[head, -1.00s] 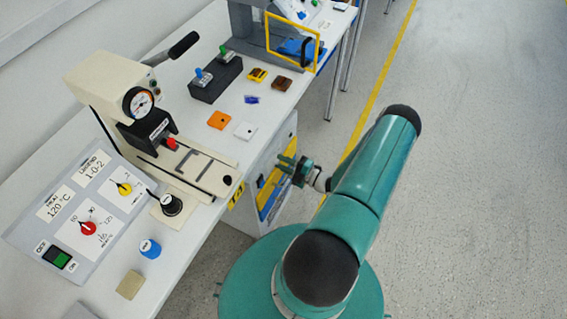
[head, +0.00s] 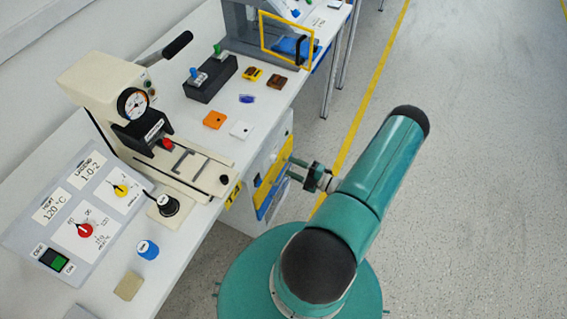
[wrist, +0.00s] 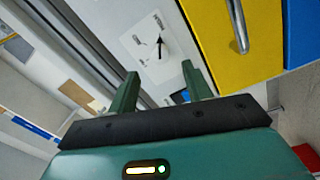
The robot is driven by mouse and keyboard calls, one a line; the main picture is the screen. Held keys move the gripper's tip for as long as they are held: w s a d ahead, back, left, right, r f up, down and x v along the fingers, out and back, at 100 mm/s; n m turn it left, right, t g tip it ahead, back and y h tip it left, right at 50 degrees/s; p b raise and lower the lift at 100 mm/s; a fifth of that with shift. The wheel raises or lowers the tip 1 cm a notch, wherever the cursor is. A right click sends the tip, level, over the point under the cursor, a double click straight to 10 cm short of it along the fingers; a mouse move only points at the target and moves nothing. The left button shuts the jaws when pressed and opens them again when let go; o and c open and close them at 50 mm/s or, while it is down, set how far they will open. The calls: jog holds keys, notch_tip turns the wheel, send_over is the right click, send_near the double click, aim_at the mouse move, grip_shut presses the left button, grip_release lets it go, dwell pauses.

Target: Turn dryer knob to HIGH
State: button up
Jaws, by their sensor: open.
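In the wrist view a white plate carries a pale round knob (wrist: 156,45) with a dark pointer line, with small labels around it that are too small to read. It appears to be the dryer knob, on the grey-white cabinet front beside a yellow panel. My gripper (wrist: 160,86) is open and empty, its two green fingers apart, with the knob beyond the tips and nothing touching it. In the head view my gripper (head: 294,170) is low beside the bench's front side, facing the cabinet. The knob does not show clearly in the head view.
A yellow panel (wrist: 225,40) with a metal handle stands right of the knob plate. On the bench are a control panel with a red knob (head: 85,230) and a yellow knob (head: 121,189), a press (head: 110,95) and small parts. Open floor lies to the right.

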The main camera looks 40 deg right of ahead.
jog(key=v, duration=0.8)
dwell(0.4)
